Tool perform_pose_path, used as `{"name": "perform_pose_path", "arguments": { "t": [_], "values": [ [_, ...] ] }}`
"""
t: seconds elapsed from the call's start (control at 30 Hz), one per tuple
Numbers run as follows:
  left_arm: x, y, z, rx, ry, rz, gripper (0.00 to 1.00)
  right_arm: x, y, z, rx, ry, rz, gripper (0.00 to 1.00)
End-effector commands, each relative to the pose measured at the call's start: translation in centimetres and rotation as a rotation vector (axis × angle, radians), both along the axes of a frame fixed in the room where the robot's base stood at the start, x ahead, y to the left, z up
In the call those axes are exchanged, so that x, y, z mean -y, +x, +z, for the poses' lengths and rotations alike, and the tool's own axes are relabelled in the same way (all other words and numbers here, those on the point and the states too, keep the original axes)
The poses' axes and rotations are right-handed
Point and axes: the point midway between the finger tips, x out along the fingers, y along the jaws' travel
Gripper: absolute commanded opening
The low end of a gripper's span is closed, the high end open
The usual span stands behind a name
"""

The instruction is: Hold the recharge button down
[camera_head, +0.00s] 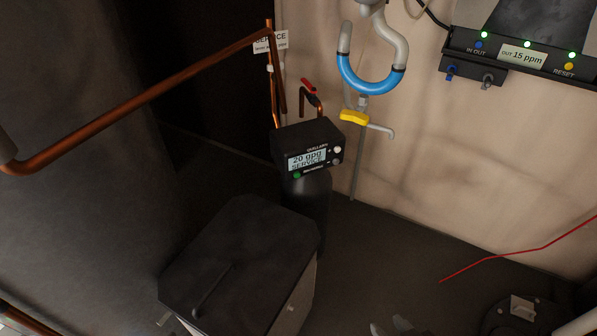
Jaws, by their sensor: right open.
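A black control head (312,138) sits on a dark cylindrical tank (308,205) near the middle of the view. Its lit display (307,160) reads "20 gpg" and "SERVICE". A small green button (297,175) sits at the lower left of its face beside tiny lettering, seemingly the recharge button. A white button (337,149) and a darker one are at the right of the face. My right gripper (390,326) shows only as pale fingertips at the bottom edge, open, well below and right of the control head, touching nothing visible. My left gripper is not in view.
A black-lidded box (245,258) stands in front of the tank. Copper pipe (140,97) crosses the upper left. A blue-and-grey drain pipe (369,82) and yellow-handled valve (354,118) are on the wall. A red wire (510,254) runs at right. Floor right of the tank looks clear.

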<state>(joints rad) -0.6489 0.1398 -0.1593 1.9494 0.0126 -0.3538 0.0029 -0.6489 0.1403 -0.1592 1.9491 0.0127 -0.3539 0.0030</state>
Motion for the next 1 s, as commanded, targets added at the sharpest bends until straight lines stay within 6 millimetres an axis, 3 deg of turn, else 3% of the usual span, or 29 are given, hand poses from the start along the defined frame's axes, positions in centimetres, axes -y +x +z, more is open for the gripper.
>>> {"name": "perform_pose_path", "arguments": {
  "t": [0.47,0.6,0.63,1.0],
  "values": [
    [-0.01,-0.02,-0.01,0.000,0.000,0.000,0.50,-0.01,-0.01,-0.01,0.000,0.000,0.000,0.43],
    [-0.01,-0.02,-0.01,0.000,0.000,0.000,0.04,-0.01,-0.01,-0.01,0.000,0.000,0.000,0.43],
    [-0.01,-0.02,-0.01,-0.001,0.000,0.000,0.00,-0.01,-0.01,-0.01,0.000,0.000,0.000,0.43],
    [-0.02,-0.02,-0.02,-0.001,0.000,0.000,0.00,-0.02,-0.02,0.00,0.000,0.000,0.000,0.43]
  ]
}}
